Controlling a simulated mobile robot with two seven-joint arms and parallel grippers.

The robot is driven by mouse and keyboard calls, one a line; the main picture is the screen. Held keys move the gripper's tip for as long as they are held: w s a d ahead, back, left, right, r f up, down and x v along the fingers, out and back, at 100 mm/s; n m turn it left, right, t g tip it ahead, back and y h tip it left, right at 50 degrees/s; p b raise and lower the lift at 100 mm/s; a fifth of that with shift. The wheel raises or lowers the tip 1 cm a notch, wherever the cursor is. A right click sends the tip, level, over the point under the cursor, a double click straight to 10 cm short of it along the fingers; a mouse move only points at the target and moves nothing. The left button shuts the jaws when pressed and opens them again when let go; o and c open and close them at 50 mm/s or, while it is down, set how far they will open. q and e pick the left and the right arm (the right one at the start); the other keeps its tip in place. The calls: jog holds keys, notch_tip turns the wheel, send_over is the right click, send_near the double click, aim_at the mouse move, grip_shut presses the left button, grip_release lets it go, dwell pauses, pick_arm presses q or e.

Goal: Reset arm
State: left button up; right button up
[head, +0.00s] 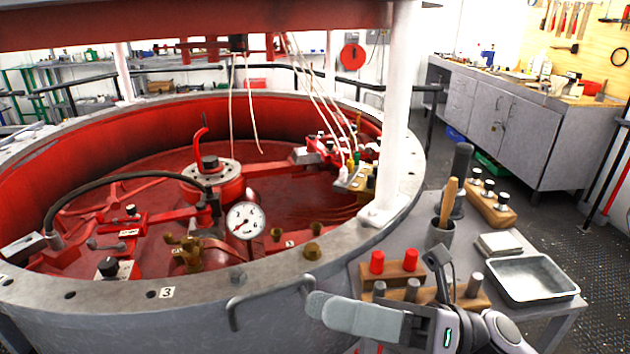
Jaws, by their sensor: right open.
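My right gripper (378,282) comes in at the bottom right, above the front corner of a small grey table (530,318). Its two fingers are spread apart and nothing shows between them. It partly covers a wooden block (466,297) with grey knobs, and the rim of the big round machine (206,296) is just to its left. Whether it touches the block or the rim I cannot tell. My left gripper is not in view.
The table bears a wooden block with red knobs (403,270), a dark cup (440,236) with a wooden handle, a metal tray (533,279) and another knobbed block (491,207). A white post (394,110) rises from the machine rim. Open floor lies right of the table.

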jog(key=w+d+f+m+t+h, duration=0.35)
jog(key=f+m+t, duration=0.2)
jog(key=m, duration=0.45)
jog(key=w+d+f+m+t+h+p, duration=0.1)
jog(key=w+d+f+m+t+h, duration=0.25)
jog(key=m+t, duration=0.5)
jog(key=w+d+f+m+t+h, duration=0.1)
jog(key=d+f+m+t+h, duration=0.35)
jog(key=m, duration=0.75)
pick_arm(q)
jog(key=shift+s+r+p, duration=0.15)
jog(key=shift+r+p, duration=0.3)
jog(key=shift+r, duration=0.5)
pick_arm(e)
jog(key=s+d+f+m+g+h, duration=0.3)
jog(key=s+f+m, duration=0.3)
jog(key=f, duration=0.4)
jog(key=s+d+f+m+g+h, duration=0.3)
jog(key=s+f+m+g+h, duration=0.1)
jog(key=f, duration=0.7)
jog(key=s+m+h, duration=0.1)
jog(key=s+m, duration=0.1)
jog(key=s, duration=0.1)
jog(key=shift+f+g+h, duration=0.2)
jog(key=shift+g+h, duration=0.15)
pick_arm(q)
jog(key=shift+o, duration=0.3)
pick_arm(e)
jog(key=shift+w, duration=0.1)
